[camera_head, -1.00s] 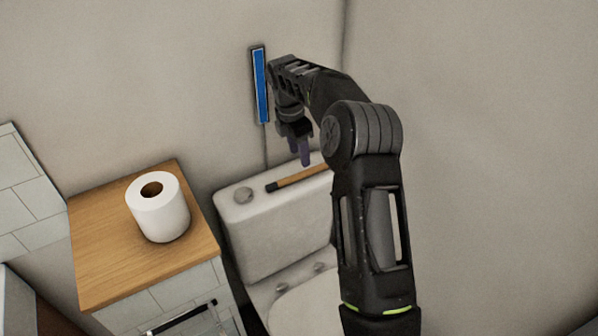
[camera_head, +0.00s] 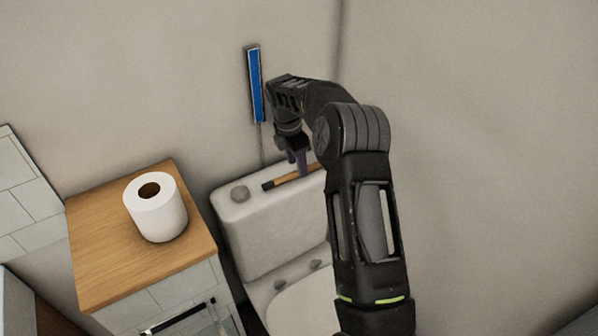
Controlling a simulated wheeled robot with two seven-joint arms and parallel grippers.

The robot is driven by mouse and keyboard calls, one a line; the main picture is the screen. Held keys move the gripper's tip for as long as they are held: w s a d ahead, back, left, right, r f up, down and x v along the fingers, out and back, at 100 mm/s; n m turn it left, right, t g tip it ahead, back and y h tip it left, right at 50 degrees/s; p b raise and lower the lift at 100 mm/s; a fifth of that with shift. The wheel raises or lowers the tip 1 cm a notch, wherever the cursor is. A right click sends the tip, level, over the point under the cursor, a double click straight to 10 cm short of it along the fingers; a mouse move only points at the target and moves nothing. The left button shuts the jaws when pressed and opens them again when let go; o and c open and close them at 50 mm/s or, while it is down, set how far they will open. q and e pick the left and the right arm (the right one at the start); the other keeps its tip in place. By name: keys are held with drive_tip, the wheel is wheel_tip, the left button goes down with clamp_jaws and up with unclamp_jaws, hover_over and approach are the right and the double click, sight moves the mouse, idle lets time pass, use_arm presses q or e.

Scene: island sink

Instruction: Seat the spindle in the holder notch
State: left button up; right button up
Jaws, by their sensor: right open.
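The spindle, an orange-brown rod with a dark end (camera_head: 282,180), lies on top of the white toilet tank (camera_head: 262,208). My right gripper (camera_head: 298,165) is open and points down at the rod. Its purple fingertips overlap the rod in the picture; I cannot tell whether they touch it. My right arm hides the rod's right end. A blue strip in a dark frame (camera_head: 256,86) is on the wall above the tank; I cannot tell whether it is the holder. No notch can be made out. My left gripper is not in view.
A white toilet paper roll (camera_head: 157,206) stands upright on a wooden-topped cabinet (camera_head: 105,240) left of the toilet. The wall (camera_head: 200,80) is close behind the tank.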

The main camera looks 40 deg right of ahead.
drive_tip(key=shift+d+f, duration=0.2)
drive_tip(key=shift+f, duration=1.1)
drive_tip(key=shift+c, duration=0.2)
clamp_jaws()
